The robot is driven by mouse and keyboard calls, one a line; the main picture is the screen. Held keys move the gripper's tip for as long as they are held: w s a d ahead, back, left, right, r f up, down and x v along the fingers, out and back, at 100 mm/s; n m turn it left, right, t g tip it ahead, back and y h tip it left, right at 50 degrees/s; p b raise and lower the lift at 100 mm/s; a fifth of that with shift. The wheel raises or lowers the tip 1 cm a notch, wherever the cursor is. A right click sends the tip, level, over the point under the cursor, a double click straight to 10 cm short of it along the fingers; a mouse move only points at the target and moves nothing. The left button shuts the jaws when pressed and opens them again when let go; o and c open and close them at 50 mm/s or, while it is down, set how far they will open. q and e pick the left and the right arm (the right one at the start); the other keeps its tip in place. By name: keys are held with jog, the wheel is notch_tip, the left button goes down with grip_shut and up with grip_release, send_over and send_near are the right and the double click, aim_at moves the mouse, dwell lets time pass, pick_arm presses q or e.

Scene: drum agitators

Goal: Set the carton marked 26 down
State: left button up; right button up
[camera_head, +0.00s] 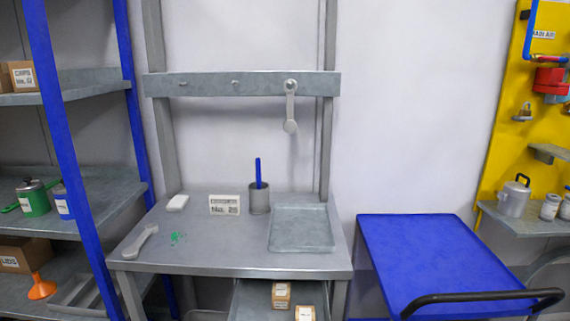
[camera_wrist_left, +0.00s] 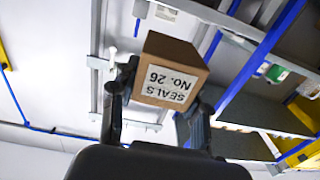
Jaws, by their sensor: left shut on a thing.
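The brown carton marked 26 (camera_wrist_left: 176,54) is in the left wrist view, with a white label reading SEALS No. 26 that appears upside down there. My left gripper (camera_wrist_left: 163,88) is shut on it, with one dark finger at each side. Neither the carton nor my left gripper shows in the head view. A grey metal workbench (camera_head: 190,252) stands in the middle of the head view. On it stands a white plate reading No. 26 (camera_head: 224,205). My right gripper is in neither view.
The bench holds a grey tray (camera_head: 302,228), a cup with a blue stick (camera_head: 259,200), a white block (camera_head: 178,203), a wrench (camera_head: 137,255) and a green spot (camera_head: 176,238). An open drawer (camera_head: 252,300) below holds small cartons. The blue cart (camera_head: 430,250) is bare on top.

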pick_arm(q)
jog(key=s+f, duration=0.2)
jog(key=s, duration=0.5)
jog(key=shift+f, duration=0.25)
jog(key=shift+s, duration=0.1)
